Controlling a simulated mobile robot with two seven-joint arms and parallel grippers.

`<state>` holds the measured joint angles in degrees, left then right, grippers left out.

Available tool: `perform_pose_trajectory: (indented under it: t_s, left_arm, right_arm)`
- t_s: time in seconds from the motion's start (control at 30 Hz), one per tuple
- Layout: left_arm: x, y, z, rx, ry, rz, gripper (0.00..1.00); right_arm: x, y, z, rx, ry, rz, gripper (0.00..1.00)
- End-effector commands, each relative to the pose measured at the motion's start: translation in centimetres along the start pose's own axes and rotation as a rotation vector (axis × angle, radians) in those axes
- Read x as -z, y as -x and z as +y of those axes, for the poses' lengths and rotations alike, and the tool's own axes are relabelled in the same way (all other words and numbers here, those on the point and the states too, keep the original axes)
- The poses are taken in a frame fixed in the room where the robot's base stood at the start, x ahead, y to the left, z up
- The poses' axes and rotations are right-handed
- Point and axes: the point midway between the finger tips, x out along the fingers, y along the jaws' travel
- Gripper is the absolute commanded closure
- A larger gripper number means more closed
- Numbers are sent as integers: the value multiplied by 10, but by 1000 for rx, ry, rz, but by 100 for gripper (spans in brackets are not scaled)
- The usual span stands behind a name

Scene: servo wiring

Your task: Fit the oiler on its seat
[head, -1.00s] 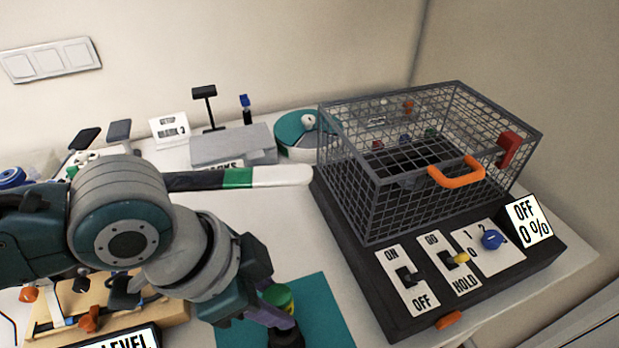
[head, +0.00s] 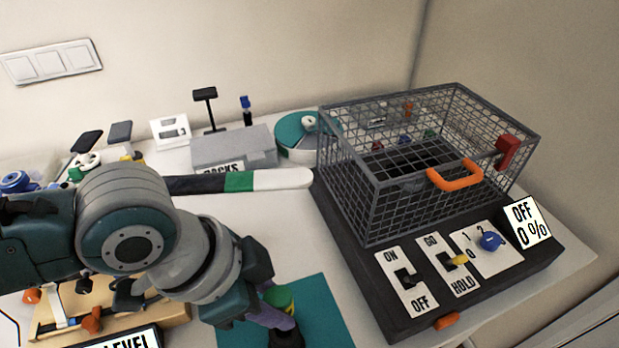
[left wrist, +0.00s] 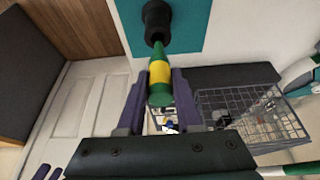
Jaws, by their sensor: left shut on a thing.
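The oiler is a green bottle with a yellow band and a tapered spout, in the left wrist view (left wrist: 160,84). My left gripper (left wrist: 159,92) is shut on it, one purple finger on each side. The spout points at a black round seat (left wrist: 157,17) on a teal mat (left wrist: 190,25). The spout end overlaps the seat's near rim in this view; I cannot tell whether they touch. In the head view my left gripper (head: 274,316) is low over the mat, and only the oiler's green and yellow end (head: 279,297) shows. My right gripper is not in view.
A wire cage with an orange handle (head: 455,176) stands on a black switch base (head: 380,290) at the right. A grey block (head: 232,147) and a teal round container (head: 293,134) are at the back. A wooden fixture (head: 165,312) is at the lower left.

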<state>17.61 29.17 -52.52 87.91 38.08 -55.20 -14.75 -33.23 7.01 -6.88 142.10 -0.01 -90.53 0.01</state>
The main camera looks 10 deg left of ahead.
Motion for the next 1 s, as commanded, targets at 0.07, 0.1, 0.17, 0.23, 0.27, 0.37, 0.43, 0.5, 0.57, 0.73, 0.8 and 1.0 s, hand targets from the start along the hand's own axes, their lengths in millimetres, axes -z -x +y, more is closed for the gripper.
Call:
perform_pose_trajectory:
  t_s: [0.07,0.1,0.17,0.23,0.27,0.37,0.43,0.5,0.57,0.73,0.8,1.0]
  left_arm:
    - [0,0,0,0,0,0,100]
    - [0,0,0,0,0,0,100]
    - [0,0,0,0,0,0,100]
    - [0,0,0,0,0,0,100]
    - [0,0,0,0,0,0,100]
    - [0,-1,0,0,0,0,100]
    - [-1,-2,0,0,0,0,100]
    - [-2,-4,0,0,0,0,100]
    - [-2,-5,0,0,0,0,100]
    - [-3,-8,0,0,0,0,100]
    - [-4,-9,0,-1,1,-1,100]
    - [-6,-13,0,-1,1,-1,100]
  right_arm:
    - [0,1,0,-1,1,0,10]
    - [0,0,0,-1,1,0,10]
    - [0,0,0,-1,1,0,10]
    - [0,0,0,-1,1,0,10]
    - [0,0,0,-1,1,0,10]
    - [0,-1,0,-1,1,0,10]
    - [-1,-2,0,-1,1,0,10]
    - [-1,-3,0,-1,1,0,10]
    - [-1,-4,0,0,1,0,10]
    - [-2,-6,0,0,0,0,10]
    - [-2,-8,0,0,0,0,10]
    - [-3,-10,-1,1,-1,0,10]
